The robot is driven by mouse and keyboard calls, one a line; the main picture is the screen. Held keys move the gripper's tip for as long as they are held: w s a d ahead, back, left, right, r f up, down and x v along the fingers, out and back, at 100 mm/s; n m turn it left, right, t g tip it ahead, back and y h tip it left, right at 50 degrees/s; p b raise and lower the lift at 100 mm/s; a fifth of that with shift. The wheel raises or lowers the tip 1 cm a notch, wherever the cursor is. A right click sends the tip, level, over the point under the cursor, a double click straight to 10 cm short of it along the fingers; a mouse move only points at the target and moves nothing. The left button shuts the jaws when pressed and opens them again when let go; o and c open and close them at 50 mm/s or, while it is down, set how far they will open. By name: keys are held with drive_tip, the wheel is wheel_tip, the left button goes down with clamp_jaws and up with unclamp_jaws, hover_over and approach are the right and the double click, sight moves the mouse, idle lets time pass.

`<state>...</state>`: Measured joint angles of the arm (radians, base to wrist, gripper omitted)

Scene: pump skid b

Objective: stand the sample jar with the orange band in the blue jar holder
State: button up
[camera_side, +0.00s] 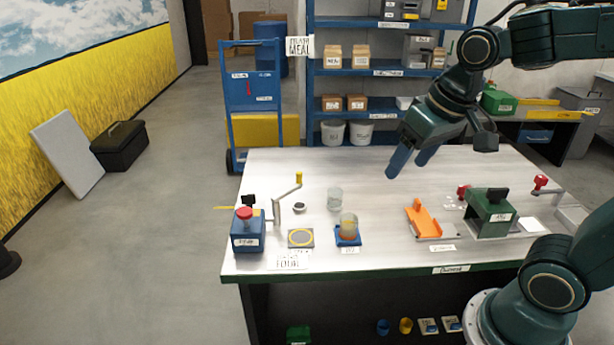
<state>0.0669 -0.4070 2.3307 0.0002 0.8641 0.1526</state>
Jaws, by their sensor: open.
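A sample jar (349,225) with a pale, yellowish upper part and an orange area low on it stands upright in the blue jar holder (347,241) near the table's front edge. The orange area looks like a band, but the holder hides the jar's base. A second, clear jar (334,198) stands on the bare table just behind it. I cannot make out a band on that one. My gripper (407,167) is open and empty, above the table's back right part, up and to the right of both jars and apart from them.
An orange cradle (422,218) and a green device (490,215) are to the right. The table's back middle is clear.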

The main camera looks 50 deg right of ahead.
drive_tip(key=s+a+n+t, duration=0.1)
drive_tip(key=s+n, duration=0.1)
drive_tip(key=s, duration=0.5)
drive_tip(key=shift+s+a+r+n+t, duration=0.25)
drive_tip(key=shift+s+a+n+t, duration=0.05)
drive_tip(key=shift+a, duration=0.05)
idle(0.9)
